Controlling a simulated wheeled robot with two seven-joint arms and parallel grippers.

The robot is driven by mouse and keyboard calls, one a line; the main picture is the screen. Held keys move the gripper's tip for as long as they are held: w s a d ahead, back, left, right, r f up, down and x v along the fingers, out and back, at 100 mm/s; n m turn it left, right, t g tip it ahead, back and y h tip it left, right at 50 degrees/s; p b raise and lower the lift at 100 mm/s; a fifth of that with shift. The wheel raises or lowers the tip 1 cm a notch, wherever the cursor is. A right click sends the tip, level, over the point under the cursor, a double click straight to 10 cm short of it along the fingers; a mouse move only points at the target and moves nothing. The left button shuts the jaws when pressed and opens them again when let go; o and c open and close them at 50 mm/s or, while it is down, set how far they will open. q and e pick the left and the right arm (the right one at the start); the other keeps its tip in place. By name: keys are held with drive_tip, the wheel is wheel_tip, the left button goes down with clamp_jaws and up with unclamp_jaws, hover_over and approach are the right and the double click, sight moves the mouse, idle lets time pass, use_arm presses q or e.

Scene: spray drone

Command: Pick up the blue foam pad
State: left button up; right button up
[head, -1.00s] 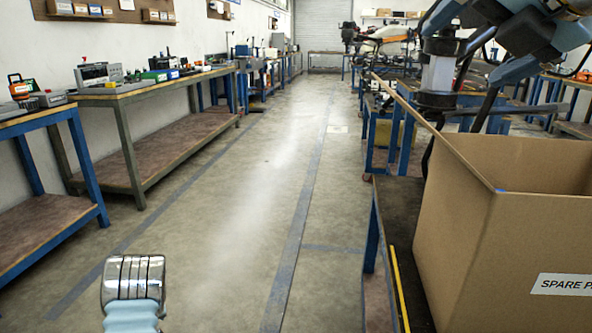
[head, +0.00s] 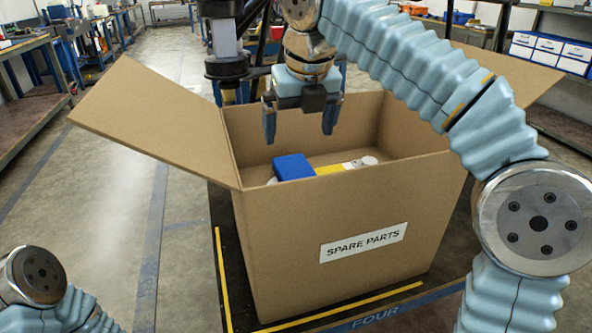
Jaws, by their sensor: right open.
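The blue foam pad (head: 293,167) is a small blue block inside an open cardboard box (head: 345,215) marked SPARE PARTS. Its top and part of a side show above the box's front wall; its lower part is hidden. My right gripper (head: 300,135) points down over the box opening, fingers apart and empty. It is above and slightly to the right of the pad, not touching it. Of my left arm only a part shows at the lower left; its gripper is out of view.
A yellow item (head: 330,169) and a white round item (head: 369,161) lie in the box beside the pad. The box's left flap (head: 150,120) sticks out to the left. Floor on the left is clear.

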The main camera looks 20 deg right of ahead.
drive_tip(key=b, duration=0.1)
hover_over(296, 170)
drive_tip(key=s, duration=0.2)
drive_tip(key=x, duration=0.2)
drive_tip(key=s+x, duration=0.1)
drive_tip(key=x, duration=0.2)
drive_tip(key=shift+f, duration=0.2)
drive_tip(key=b+x, duration=0.1)
drive_tip(key=x, duration=0.4)
drive_tip(key=shift+s+d+f, duration=0.1)
drive_tip(key=shift+d, duration=0.05)
drive_tip(key=shift+c, duration=0.3)
drive_tip(key=c, duration=1)
